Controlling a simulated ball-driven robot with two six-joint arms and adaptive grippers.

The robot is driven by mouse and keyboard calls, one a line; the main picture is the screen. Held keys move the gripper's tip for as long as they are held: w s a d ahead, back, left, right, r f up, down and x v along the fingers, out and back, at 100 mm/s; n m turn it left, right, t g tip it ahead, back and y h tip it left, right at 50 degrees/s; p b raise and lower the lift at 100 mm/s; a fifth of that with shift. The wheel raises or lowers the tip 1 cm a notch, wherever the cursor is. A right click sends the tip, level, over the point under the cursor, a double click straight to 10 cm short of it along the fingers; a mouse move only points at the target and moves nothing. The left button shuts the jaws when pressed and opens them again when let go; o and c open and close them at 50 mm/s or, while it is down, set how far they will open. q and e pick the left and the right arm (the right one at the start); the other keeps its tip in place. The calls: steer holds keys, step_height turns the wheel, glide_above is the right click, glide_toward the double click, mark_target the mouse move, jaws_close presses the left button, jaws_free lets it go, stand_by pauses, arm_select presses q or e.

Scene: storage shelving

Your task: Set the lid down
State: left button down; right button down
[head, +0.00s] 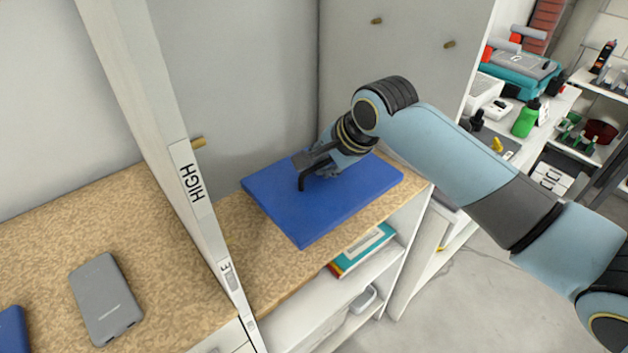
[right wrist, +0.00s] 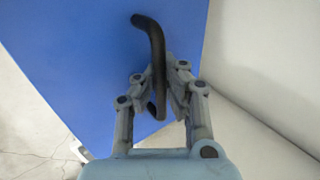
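The lid is a flat blue slab (head: 320,215) with a dark curved handle (head: 301,182), over the right-hand part of the cork-topped shelf. I cannot tell for sure whether its underside touches the shelf. My right gripper (head: 318,168) is above the lid at its handle. In the right wrist view the lid (right wrist: 90,60) fills the upper left, and the gripper's fingers (right wrist: 160,100) are closed about the dark handle (right wrist: 156,50). The fingers partly hide the handle's lower end. My left gripper is not in view.
A white upright (head: 165,130) marked "HIGH" divides the cork shelf (head: 265,265). A grey box-like device (head: 105,298) and a blue item (head: 12,330) lie left of it. Books (head: 362,250) are on the shelf below. A cluttered bench stands at the right.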

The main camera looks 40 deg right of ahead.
mark_target(320, 177)
steer(key=shift+w+a+f, duration=0.15)
steer(key=shift+w+f, duration=0.2)
steer(key=shift+w, duration=0.3)
steer(key=shift+w+f, duration=0.15)
steer(key=shift+f, duration=0.05)
step_height(320, 177, down, 3)
steer(key=shift+f, duration=0.45)
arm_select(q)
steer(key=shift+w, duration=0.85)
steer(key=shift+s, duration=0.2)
arm_select(e)
steer(key=shift+f, duration=0.1)
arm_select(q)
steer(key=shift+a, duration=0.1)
arm_select(e)
steer(key=c, duration=1.5)
jaws_free()
